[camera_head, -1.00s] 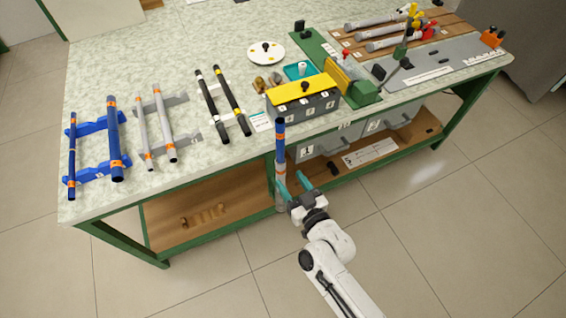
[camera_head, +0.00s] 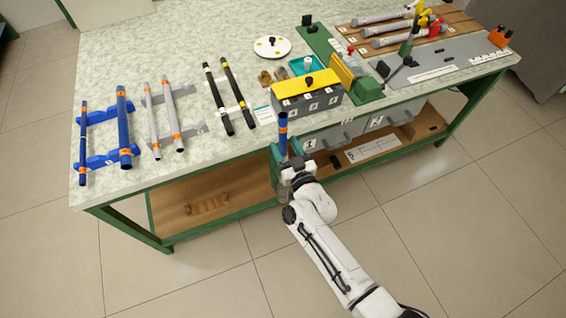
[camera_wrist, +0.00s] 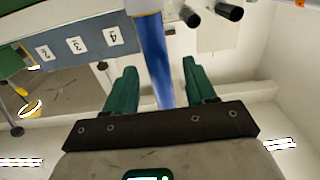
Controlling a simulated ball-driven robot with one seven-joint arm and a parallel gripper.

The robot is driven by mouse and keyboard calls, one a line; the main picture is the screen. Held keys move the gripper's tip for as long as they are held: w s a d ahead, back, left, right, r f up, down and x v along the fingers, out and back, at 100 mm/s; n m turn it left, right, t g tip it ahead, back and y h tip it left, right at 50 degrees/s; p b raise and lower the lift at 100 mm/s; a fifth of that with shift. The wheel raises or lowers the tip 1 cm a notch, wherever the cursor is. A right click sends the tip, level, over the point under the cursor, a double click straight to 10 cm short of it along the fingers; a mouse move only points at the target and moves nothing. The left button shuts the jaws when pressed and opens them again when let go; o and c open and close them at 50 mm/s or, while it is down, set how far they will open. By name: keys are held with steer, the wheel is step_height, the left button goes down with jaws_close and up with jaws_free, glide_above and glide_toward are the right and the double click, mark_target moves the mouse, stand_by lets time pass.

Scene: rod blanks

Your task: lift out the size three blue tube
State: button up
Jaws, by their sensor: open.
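A blue tube (camera_head: 283,121) with an orange band stands upright at the table's front edge. Its lower part is hidden by my gripper. My gripper (camera_head: 284,148) is open, with its teal fingers on either side of this tube. In the wrist view the blue tube (camera_wrist: 155,60) runs between the two open fingers (camera_wrist: 160,72), with a visible gap to each. A thinner blue rod (camera_head: 83,140) and a thicker blue tube (camera_head: 123,125) lie on a blue rack (camera_head: 104,115) at the table's left. I cannot read a size on any blue tube.
Grey rods (camera_head: 152,125) and black rods (camera_head: 217,100) lie right of the blue rack. A grey box with a yellow lid (camera_head: 295,86) stands behind the upright tube. Drawers (camera_head: 325,142) and a wooden shelf (camera_head: 220,205) are below. Floor in front is clear.

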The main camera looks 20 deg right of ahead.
steer(key=shift+w, duration=1.15)
steer(key=c, duration=0.8)
steer(key=shift+o, duration=0.2)
steer(key=shift+r, duration=0.1)
